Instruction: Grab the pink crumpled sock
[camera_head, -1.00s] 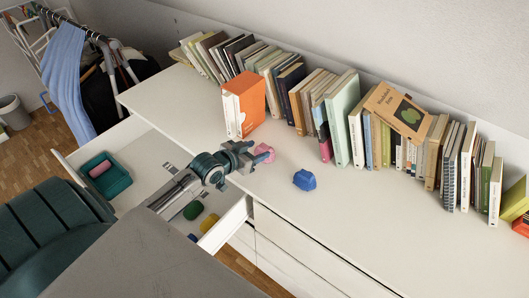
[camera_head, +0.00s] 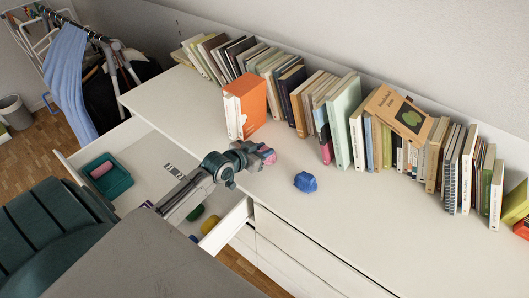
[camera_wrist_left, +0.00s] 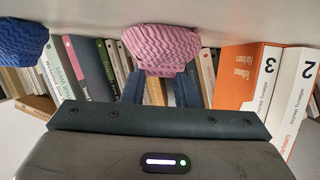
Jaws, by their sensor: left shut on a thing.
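The pink crumpled sock (camera_head: 268,156) is on the white dresser top, at the tip of my left gripper (camera_head: 262,153). In the left wrist view the pink sock (camera_wrist_left: 161,48) sits between the two dark fingers of my left gripper (camera_wrist_left: 160,85), which is shut on it. The gripper partly hides the sock in the head view. A blue crumpled sock (camera_head: 305,182) lies to the right on the dresser top; it also shows at the upper left of the left wrist view (camera_wrist_left: 20,42). My right gripper is not in view.
A row of books (camera_head: 300,95) stands along the wall, with an orange box file (camera_head: 246,100) behind the sock. The open drawer (camera_head: 228,226) holds a teal tray (camera_head: 116,187) with a pink item, plus green and yellow items. The dresser top right of the blue sock is clear.

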